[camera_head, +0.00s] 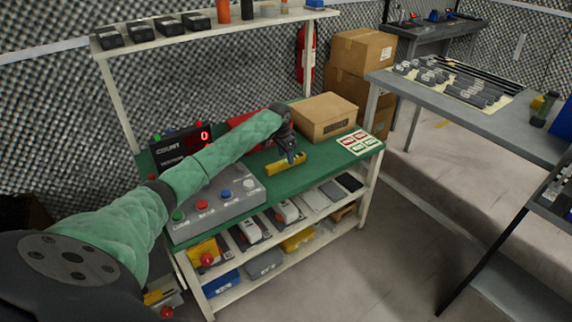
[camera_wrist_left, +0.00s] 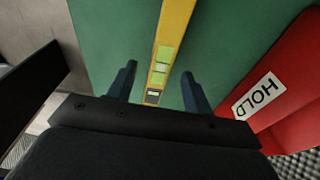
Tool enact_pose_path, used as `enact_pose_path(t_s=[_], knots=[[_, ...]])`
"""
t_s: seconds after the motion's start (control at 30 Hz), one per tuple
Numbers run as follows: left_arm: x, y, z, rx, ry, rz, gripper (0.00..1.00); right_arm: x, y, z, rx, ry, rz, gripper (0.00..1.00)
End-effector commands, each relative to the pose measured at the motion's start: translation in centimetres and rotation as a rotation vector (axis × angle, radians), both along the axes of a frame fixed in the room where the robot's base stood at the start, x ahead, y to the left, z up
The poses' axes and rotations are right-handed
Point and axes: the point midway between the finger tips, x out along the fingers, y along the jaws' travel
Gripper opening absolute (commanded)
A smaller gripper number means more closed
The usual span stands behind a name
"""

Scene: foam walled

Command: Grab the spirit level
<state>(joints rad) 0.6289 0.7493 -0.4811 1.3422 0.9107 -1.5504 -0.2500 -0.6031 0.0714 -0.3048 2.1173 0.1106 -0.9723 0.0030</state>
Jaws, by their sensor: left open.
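The spirit level is a yellow bar (camera_head: 287,164) lying on the green bench top, below my left gripper (camera_head: 290,158) in the head view. In the left wrist view the yellow level (camera_wrist_left: 173,35) runs up the picture, with pale green vial windows along it. My left gripper (camera_wrist_left: 160,92) is open, with one dark finger on each side of the level. I cannot tell how far the fingertips are above the bench. The right gripper is not in view.
A cardboard box (camera_head: 325,116) stands behind the level. A red object with a HOLD label (camera_wrist_left: 275,100) lies beside it. A grey button panel (camera_head: 217,203) is to the left, and label cards (camera_head: 360,142) to the right. Shelves (camera_head: 265,270) lie below the bench top.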

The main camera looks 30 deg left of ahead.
Motion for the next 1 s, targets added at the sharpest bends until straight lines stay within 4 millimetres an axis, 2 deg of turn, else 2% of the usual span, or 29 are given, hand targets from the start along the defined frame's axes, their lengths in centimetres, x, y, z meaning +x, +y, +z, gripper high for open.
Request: enact_pose_path(t_s=[0.1,0.2,0.47,0.57,0.73,1.0], knots=[[-0.1,0.1,-1.9,-0.001,0.004,0.000,0.51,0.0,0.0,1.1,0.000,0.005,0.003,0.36],[0.1,0.0,-3.0,-0.001,0.003,0.001,0.51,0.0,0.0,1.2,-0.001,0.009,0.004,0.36],[0.2,0.0,-3.5,0.000,0.000,0.001,0.51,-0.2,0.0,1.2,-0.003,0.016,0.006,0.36],[0.2,0.0,-3.4,0.000,0.001,0.001,0.35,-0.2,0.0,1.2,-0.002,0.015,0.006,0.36],[0.2,0.0,-3.4,0.000,0.001,0.001,0.02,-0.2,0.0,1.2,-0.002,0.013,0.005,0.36],[0.2,0.0,-3.3,0.000,0.000,0.000,0.00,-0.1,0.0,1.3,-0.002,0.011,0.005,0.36]])
